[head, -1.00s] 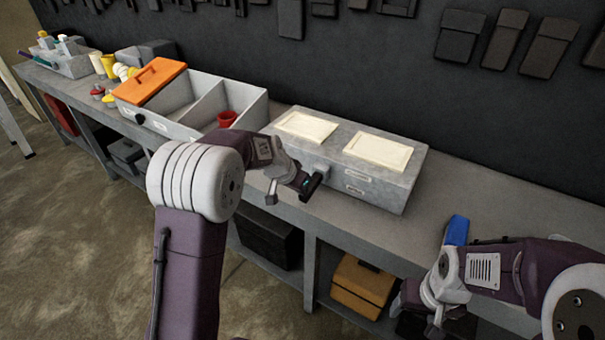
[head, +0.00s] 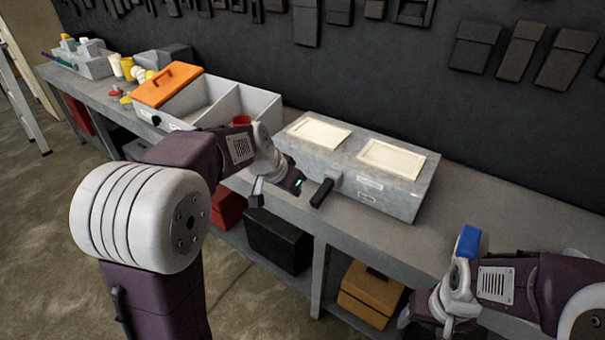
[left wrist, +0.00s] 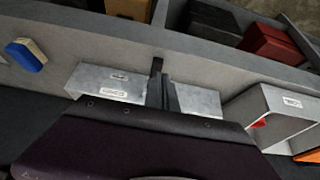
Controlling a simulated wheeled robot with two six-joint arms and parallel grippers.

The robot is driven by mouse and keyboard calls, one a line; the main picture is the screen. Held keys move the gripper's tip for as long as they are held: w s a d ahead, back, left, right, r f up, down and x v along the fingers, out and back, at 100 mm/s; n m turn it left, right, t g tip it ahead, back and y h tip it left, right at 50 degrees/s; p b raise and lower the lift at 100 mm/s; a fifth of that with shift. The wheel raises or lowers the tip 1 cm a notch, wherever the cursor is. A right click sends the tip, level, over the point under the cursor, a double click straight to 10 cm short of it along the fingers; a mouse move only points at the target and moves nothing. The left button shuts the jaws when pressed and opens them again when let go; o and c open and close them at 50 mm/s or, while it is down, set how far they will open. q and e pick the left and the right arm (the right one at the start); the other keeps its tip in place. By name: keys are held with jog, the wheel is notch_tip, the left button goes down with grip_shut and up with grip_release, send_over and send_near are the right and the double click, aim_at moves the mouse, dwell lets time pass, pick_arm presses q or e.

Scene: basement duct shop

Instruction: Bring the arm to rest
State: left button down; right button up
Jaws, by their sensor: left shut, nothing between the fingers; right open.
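My left arm reaches over the bench from the left in the head view. Its gripper (head: 292,184) is shut and empty, in front of the grey metal box. In the left wrist view its shut fingers (left wrist: 163,92) show against the box front. A black bar handle (head: 322,193) on the box front lies just right of this gripper, and a small gap seems to separate them. My right gripper (head: 440,308) is open at the lower right, low by the bench's front edge; its fingertips are partly hidden. I see nothing between them.
The grey box (head: 400,200) has two cream panels on top. A blue block (head: 467,242) is beside my right gripper. Cases fill the shelf below.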

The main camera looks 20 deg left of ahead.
pick_arm(q)
jog(key=s+f+n+g+y, duration=0.1)
jog(key=s+f+n+g, duration=0.1)
jog(key=s+f, duration=0.4)
jog(key=s+a+f+n+g+y, duration=0.1)
jog(key=s+f, duration=0.6)
jog(key=s, duration=0.7)
jog(key=shift+s+f+n+g, duration=0.2)
jog(key=shift+f+n+g, duration=0.1)
jog(key=shift+n+g, duration=0.4)
jog(key=shift+a, duration=0.1)
